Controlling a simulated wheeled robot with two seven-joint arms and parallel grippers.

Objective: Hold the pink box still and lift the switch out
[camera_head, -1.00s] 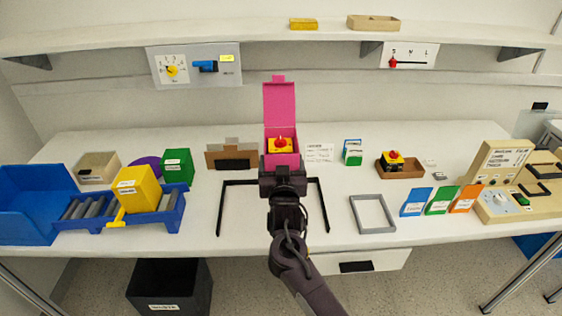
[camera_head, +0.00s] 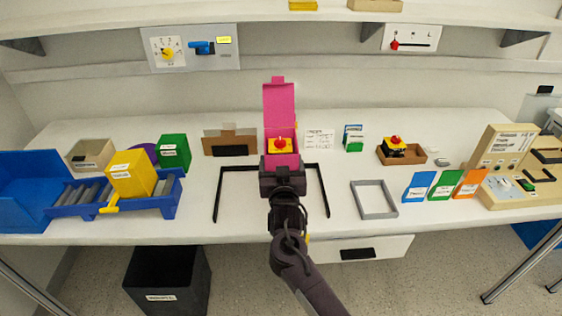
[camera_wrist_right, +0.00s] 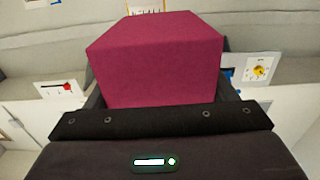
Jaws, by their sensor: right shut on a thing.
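The pink box (camera_head: 280,108) stands on the table at the middle of the head view, its lid upright at the back. The yellow switch with a red knob (camera_head: 280,145) sits inside it, seen through the open top. My right gripper (camera_head: 281,163) is at the box's near side, shut on it. In the right wrist view the pink box (camera_wrist_right: 155,60) fills the space between the two dark fingers of my right gripper (camera_wrist_right: 160,78). The switch is hidden in that view. My left gripper is not in view.
A black frame (camera_head: 217,190) lies around my right arm on the table. A second yellow switch (camera_head: 394,146) sits in a brown tray (camera_head: 418,158) to the right. A grey frame (camera_head: 372,211) lies nearer. Left are a yellow box (camera_head: 130,176) on a blue roller stand (camera_head: 65,206).

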